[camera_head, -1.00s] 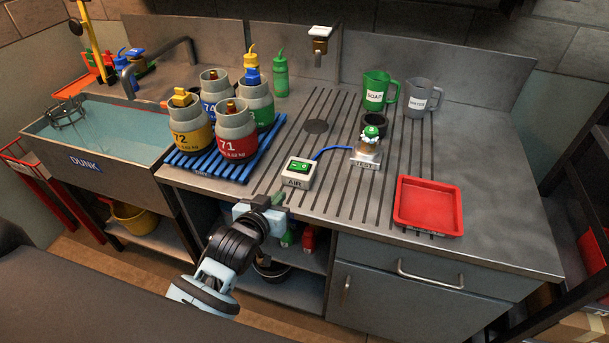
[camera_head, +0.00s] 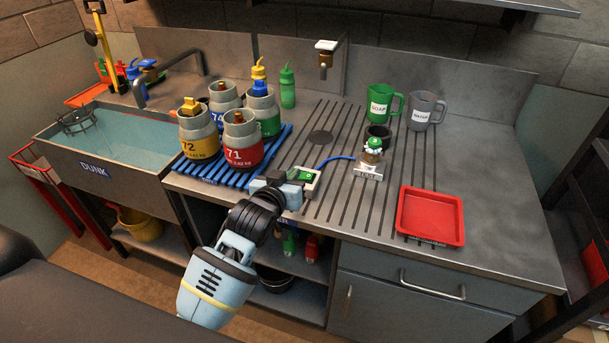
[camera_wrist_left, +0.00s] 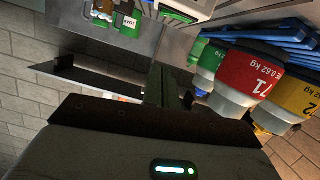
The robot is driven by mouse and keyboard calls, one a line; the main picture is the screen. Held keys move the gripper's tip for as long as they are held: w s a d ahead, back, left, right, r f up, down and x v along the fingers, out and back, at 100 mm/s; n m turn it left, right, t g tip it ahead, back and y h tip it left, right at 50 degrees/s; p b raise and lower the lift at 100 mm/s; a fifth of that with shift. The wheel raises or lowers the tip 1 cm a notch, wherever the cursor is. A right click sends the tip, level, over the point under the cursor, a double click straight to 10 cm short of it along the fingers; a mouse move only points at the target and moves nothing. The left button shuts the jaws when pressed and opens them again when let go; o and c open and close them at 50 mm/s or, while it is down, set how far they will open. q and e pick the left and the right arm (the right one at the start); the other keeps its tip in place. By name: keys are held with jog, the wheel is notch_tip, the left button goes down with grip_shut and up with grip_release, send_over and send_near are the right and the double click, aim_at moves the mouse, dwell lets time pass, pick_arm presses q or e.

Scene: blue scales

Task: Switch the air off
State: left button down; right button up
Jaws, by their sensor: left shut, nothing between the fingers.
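The AIR box (camera_head: 314,188) is a small pale box with a green switch (camera_head: 308,176) on top, at the front edge of the steel counter. A blue hose (camera_head: 335,160) joins it to the TEST stand (camera_head: 369,168). My left gripper (camera_head: 298,174) is shut and empty, with its fingertips close against the box's left side and partly covering it. I cannot tell whether they touch the switch. In the left wrist view, the shut fingers (camera_wrist_left: 158,82) point toward the green switch (camera_wrist_left: 181,13) near the top edge. My right gripper is not in view.
Several numbered cylinders stand on a blue rack (camera_head: 220,172) just left of the gripper; the red 71 cylinder (camera_head: 241,152) is nearest. A red tray (camera_head: 430,216) lies to the right. Green (camera_head: 380,97) and grey (camera_head: 423,108) mugs stand behind.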

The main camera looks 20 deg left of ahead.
pick_arm(q)
send_over(304, 175)
jog(key=s, duration=0.2)
jog(key=shift+s+d+f, duration=0.1)
jog(key=shift+d+f, duration=0.05)
jog(key=shift+f, duration=0.75)
notch_tip(304, 175, down, 2)
jog(key=shift+d+f, duration=0.15)
jog(key=shift+f, duration=0.1)
jog(key=shift+d+f, duration=0.1)
jog(key=shift+f, duration=0.65)
